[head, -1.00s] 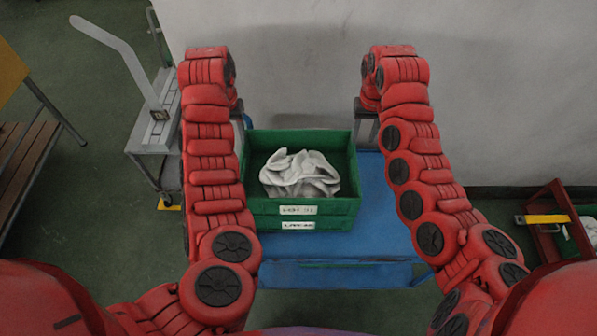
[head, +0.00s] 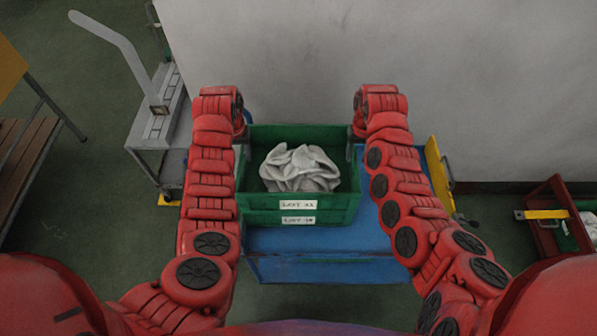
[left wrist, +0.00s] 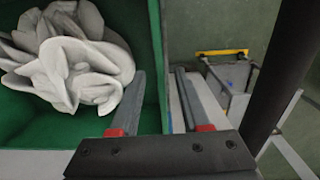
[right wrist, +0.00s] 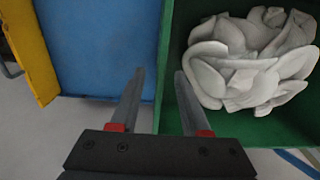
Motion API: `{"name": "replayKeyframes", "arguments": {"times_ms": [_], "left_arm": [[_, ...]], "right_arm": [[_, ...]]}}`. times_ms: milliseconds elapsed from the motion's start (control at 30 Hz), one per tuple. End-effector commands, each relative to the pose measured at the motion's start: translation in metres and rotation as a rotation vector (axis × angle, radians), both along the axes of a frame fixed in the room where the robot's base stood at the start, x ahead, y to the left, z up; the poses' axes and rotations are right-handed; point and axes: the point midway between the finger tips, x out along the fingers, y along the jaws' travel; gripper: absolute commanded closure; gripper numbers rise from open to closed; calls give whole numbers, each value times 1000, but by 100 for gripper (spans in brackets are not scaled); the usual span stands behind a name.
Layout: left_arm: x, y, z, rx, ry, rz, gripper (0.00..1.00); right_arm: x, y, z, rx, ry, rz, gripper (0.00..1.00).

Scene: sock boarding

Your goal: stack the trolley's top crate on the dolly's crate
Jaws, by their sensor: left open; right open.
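The top green crate (head: 256,203) holds crumpled white socks (head: 300,170) and sits on a second green crate (head: 256,218) on the blue trolley (head: 300,241). Both crates have white labels on the front. My left gripper (head: 240,150) is open at the top crate's left wall. In the left wrist view, the left gripper's fingers (left wrist: 157,100) are on either side of that wall (left wrist: 157,45). My right gripper (head: 351,148) is open at the right wall. In the right wrist view, its fingers (right wrist: 160,100) straddle that wall (right wrist: 166,45). Contact with the walls is not clear.
A grey cart (head: 155,130) stands at left, near a wooden bench (head: 22,160). A pale wall (head: 480,90) is behind the trolley.

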Motion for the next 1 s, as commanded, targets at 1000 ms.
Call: {"name": "replayKeyframes", "arguments": {"times_ms": [1000], "left_arm": [[0,0,-56,0,1,0,88]], "right_arm": [[0,0,-56,0,-2,0,88]]}}
